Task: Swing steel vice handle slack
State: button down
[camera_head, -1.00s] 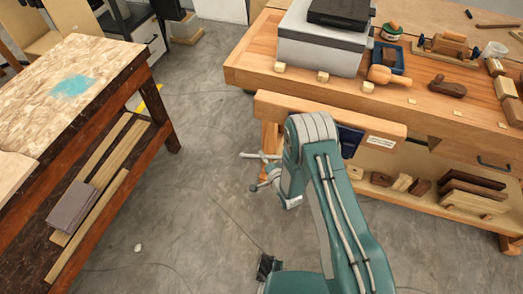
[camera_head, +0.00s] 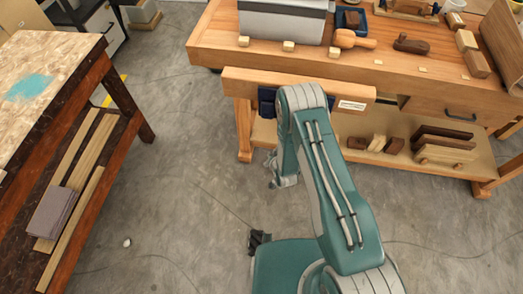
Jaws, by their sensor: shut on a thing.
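The vice's wooden front jaw (camera_head: 255,82) runs along the front of the workbench, with dark blue metal (camera_head: 267,101) below it. My teal arm reaches up to the jaw and covers its middle. My gripper (camera_head: 277,170) shows only as small grey parts left of the arm, below the jaw. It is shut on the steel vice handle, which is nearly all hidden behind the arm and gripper. The handle's exact angle cannot be told.
The wooden workbench (camera_head: 300,62) holds a grey toolbox (camera_head: 285,22), a mallet (camera_head: 350,40) and several blocks. A second table (camera_head: 75,68) with a blue stain stands at the left. Open concrete floor (camera_head: 180,190) lies between them.

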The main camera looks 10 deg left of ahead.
jog(key=shift+s+d+f+n+h, duration=0.1)
jog(key=shift+d+n+h, duration=0.25)
jog(key=shift+d, duration=0.55)
jog(key=shift+s+d+f+n+h, duration=0.15)
jog(key=shift+d+h, duration=0.3)
jog(key=shift+d, duration=0.45)
jog(key=shift+w+d+f+n+h, duration=0.15)
jog(key=shift+d+h, duration=0.25)
jog(key=shift+d, duration=0.5)
jog(key=c, duration=0.6)
grip_release()
jog(key=shift+s+r, duration=0.1)
jog(key=a+v, duration=0.1)
jog(key=v, duration=1)
jog(key=shift+s+d+r, duration=0.15)
jog(key=shift+d+r, duration=0.25)
jog(key=shift+d, duration=0.1)
